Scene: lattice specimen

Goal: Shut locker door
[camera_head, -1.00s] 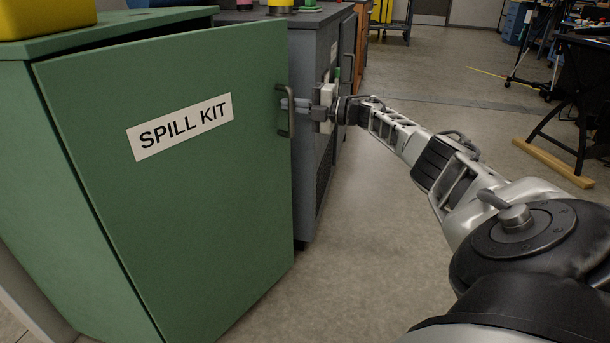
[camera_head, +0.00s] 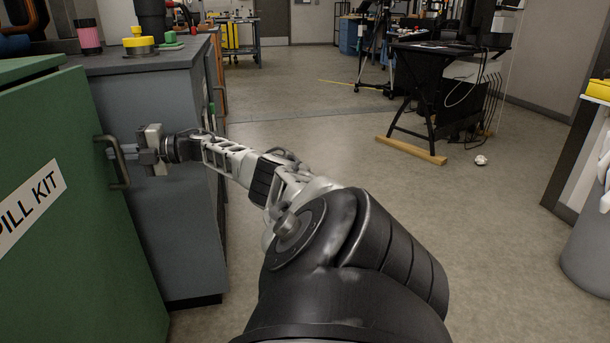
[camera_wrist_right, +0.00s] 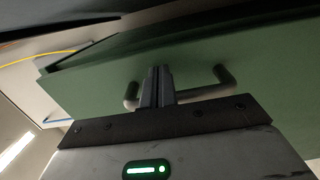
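The green locker door (camera_head: 75,260) fills the lower left of the head view, with part of its SPILL KIT label showing. It is also in the wrist view (camera_wrist_right: 275,62). A grey bar handle (camera_head: 121,172) stands on the door near its right edge. My right gripper (camera_head: 118,149) is at this handle. In the right wrist view my right gripper's fingers (camera_wrist_right: 156,80) are close together across the handle bar (camera_wrist_right: 224,78), whose ends show on both sides. The door's left part is out of view. My left gripper is not in view.
A grey cabinet (camera_head: 170,230) stands just right of the locker, with a yellow-and-black item (camera_head: 140,43) and a pink cup (camera_head: 88,37) on top. A dark table (camera_head: 440,70) and a grey bin (camera_head: 590,245) are further right.

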